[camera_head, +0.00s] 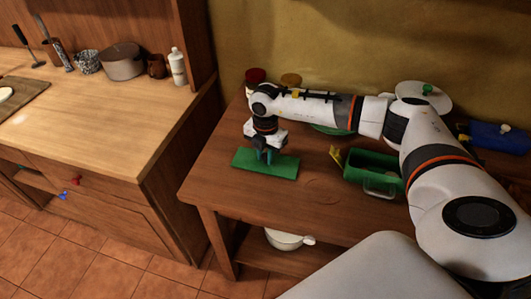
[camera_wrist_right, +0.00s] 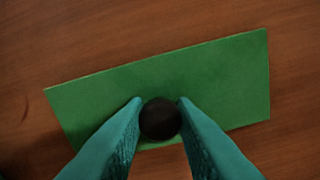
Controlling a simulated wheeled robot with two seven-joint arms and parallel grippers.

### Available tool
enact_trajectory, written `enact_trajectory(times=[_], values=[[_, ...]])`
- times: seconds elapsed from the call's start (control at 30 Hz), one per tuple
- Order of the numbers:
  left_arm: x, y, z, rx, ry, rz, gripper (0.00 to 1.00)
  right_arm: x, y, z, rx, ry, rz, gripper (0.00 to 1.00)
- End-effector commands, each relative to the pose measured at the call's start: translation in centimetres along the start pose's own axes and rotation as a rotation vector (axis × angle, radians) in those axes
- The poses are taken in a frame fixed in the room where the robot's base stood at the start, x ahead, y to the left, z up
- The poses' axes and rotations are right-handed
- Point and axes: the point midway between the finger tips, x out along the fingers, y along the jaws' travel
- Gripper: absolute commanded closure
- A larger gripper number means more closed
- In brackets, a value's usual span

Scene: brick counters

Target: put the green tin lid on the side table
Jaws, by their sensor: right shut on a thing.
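The green tin lid (camera_head: 265,164) is a flat green rectangle. It lies flat on, or very close above, the wooden side table (camera_head: 225,195), near its left end. My right gripper (camera_head: 267,158) points down over the lid. In the right wrist view its teal fingers (camera_wrist_right: 160,115) are shut on the lid's dark round knob (camera_wrist_right: 160,119), and the green lid (camera_wrist_right: 200,75) spreads beneath them over brown wood. I cannot tell whether the lid touches the table. My left gripper does not show.
A green open tin (camera_head: 373,170) with a handle stands right of the lid, a yellow thing (camera_head: 337,155) beside it. A red-topped jar (camera_head: 255,76) stands behind my arm. A white pan (camera_head: 287,240) is on the shelf below. The counter (camera_head: 110,115) is at left.

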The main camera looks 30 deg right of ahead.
Motion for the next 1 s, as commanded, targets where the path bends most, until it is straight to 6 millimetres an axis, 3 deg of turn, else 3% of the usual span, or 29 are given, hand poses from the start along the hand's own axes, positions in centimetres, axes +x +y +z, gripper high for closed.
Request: enact_trajectory(times=[0.13, 0.17, 0.3, 0.67, 0.77, 1.0], values=[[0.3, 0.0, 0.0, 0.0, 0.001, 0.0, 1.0, 0.4, 0.0, 0.0, 0.0, 0.0, 0.0, 0.99], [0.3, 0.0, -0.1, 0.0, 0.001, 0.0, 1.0, 0.4, 0.0, 0.0, 0.0, 0.0, 0.0, 0.75], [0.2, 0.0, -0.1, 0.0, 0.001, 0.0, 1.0, 0.3, 0.0, 0.0, 0.0, 0.0, 0.0, 0.54], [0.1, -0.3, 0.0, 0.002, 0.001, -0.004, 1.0, -0.3, 0.0, 0.0, 0.001, 0.001, -0.001, 0.54], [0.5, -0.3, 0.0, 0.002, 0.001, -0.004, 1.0, -1.5, -0.1, -0.1, 0.0, 0.002, -0.003, 0.54], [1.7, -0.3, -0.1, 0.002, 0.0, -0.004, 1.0, -6.7, -0.1, -0.1, 0.0, 0.002, -0.005, 0.54]])
